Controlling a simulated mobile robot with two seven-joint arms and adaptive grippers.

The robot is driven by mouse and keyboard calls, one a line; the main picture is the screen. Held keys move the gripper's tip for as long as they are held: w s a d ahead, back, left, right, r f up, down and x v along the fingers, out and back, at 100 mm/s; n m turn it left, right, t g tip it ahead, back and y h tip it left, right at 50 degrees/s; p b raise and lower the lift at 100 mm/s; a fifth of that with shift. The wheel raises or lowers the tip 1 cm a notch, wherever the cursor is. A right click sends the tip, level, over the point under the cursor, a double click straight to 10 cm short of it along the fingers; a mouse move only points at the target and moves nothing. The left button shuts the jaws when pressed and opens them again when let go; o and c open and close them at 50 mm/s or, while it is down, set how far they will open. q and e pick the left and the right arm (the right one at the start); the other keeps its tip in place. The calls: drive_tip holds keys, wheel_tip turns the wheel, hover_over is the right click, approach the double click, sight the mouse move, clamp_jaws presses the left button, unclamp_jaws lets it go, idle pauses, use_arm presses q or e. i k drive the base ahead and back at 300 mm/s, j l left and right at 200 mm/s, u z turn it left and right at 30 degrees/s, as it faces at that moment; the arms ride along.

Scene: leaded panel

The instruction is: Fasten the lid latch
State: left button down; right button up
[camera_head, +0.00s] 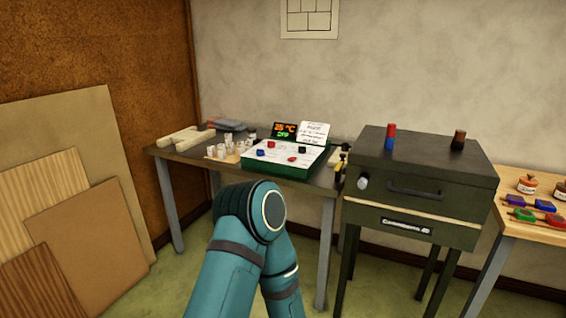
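A dark green box-shaped unit (415,190) on legs stands right of the centre, and its lid (425,155) looks lowered onto the body. A dark bar handle (416,192) runs across its front. A pale rounded knob-like part (363,182) sits at the front left; I cannot tell if it is the latch or how it is set. A teal arm of mine, bent at a joint, rises at the bottom centre, left of the unit. Neither of my grippers shows in this view.
A red-and-blue piece (390,137) and a dark brown piece (458,139) stand on the lid. A dark table (325,178) to the left bears a green-edged board (285,170). A wooden table (536,230) with jars is at right. Wood sheets (85,215) lean at left.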

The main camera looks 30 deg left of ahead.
sight(342, 157)
drive_tip(key=j+u, duration=0.15)
drive_tip(key=u, duration=0.55)
drive_tip(key=l+u, duration=0.1)
drive_tip(key=l, duration=0.45)
drive_tip(key=i+j, duration=0.55)
drive_tip(key=i, duration=0.15)
drive_tip(key=i+j, duration=0.55)
drive_tip(key=i, duration=0.15)
drive_tip(key=i+j, duration=0.5)
drive_tip(key=i, duration=0.2)
drive_tip(key=z, duration=0.05)
